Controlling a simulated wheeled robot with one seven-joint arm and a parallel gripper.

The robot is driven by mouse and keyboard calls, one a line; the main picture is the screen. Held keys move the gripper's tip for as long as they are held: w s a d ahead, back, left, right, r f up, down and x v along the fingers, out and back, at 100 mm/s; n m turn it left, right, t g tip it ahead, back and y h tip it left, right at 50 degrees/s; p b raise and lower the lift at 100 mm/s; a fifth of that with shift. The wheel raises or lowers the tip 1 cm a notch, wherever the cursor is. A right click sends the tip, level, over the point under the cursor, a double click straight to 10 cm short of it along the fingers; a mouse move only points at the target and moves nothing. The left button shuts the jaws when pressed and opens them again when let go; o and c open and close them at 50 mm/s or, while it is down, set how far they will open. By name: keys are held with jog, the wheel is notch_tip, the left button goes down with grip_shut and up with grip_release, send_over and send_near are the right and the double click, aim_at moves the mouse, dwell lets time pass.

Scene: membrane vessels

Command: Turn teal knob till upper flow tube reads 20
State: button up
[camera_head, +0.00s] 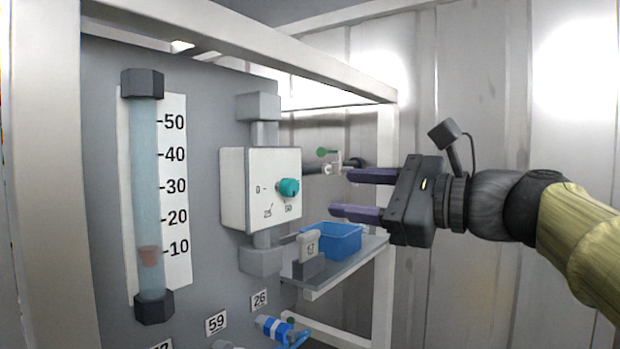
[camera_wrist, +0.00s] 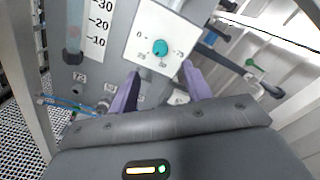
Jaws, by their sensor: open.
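The teal knob (camera_head: 289,187) is on the front of a white box with a printed dial. It also shows in the wrist view (camera_wrist: 160,47), ahead of my fingers. The flow tube (camera_head: 147,200) is a clear upright cylinder with a scale marked 10 to 50. In the wrist view my fingers (camera_wrist: 157,82) straddle the area just below the knob.
A blue bin (camera_head: 338,238) and a pale tagged item (camera_head: 309,246) stand on a grey shelf below my gripper. A green-handled valve (camera_head: 326,153) is behind, near the upper finger. White frame posts and beams surround the panel. A blue fitting (camera_head: 274,327) is at the bottom.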

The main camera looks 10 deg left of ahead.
aim_at(294, 188)
jog(key=p+x, duration=0.3)
jog(key=x, duration=0.5)
jog(key=shift+w+a+r, duration=0.15)
jog(key=shift+a, duration=0.2)
jog(key=shift+w+a, duration=0.25)
jog(key=shift+a, duration=0.3)
jog(key=c, duration=1)
